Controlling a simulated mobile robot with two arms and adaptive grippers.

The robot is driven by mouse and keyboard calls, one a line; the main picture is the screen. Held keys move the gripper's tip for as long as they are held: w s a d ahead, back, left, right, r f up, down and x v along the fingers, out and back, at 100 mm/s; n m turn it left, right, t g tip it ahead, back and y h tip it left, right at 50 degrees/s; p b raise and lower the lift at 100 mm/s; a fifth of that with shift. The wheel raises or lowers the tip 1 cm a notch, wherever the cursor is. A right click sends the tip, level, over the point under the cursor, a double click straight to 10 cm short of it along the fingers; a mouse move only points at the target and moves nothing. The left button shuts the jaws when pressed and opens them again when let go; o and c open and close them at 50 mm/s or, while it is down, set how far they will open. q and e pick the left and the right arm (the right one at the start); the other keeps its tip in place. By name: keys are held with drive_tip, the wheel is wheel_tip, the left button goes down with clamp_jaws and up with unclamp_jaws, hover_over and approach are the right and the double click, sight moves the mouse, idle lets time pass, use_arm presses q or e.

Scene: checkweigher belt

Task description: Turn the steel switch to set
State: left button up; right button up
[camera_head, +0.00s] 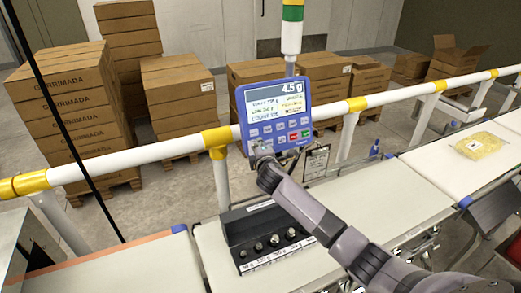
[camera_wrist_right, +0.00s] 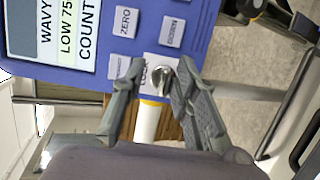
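The steel switch (camera_wrist_right: 160,74) is a small rounded metal knob on a pale label near the lower edge of the blue control panel (camera_head: 275,112). The panel also fills the upper left of the right wrist view (camera_wrist_right: 185,50). My right gripper (camera_head: 262,150) is at the panel's lower left corner in the head view. In the wrist view its two fingers (camera_wrist_right: 160,72) stand apart, one on each side of the switch. The right finger is close to the knob; contact cannot be told. The switch's label is partly covered. My left gripper is not in view.
A white rail with yellow joints (camera_head: 217,138) runs behind the belt (camera_head: 375,205). A yellow bag (camera_head: 478,145) lies on the right belt. Cardboard boxes (camera_head: 75,105) stand behind.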

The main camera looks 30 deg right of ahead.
drive_tip(key=shift+f, duration=0.25)
drive_tip(key=v, duration=1.2)
idle(0.4)
